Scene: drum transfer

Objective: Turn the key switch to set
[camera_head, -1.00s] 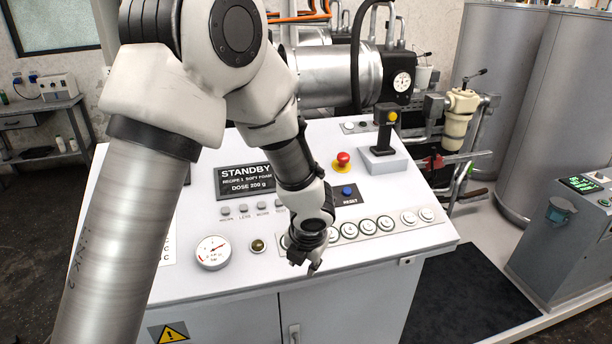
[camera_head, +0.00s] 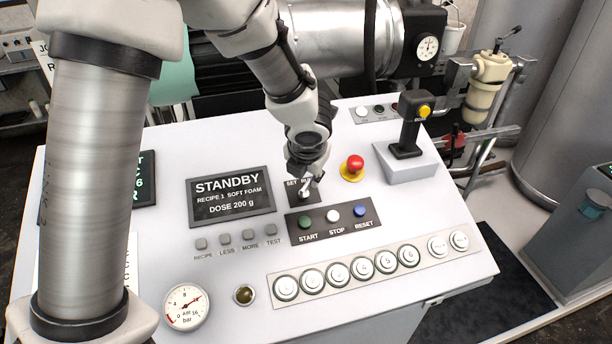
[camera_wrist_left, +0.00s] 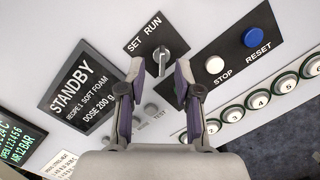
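The key switch (camera_head: 304,194) sits on a small dark plate marked SET and RUN, right of the STANDBY display (camera_head: 231,196). In the left wrist view the key switch (camera_wrist_left: 162,60) shows as a silver key, with SET to its left and RUN to its right; which mark it points at is hard to tell. My left gripper (camera_head: 308,174) is over the switch. In the left wrist view its two fingers (camera_wrist_left: 160,72) are apart, with the key showing between them. Whether they touch it I cannot tell. My right gripper is not in view.
START, STOP and RESET buttons (camera_head: 333,216) lie just in front of the switch. A red emergency button (camera_head: 353,167) is close on the right, with a joystick (camera_head: 409,139) beyond. A row of numbered buttons (camera_head: 361,268) and a gauge (camera_head: 186,306) are nearer the front.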

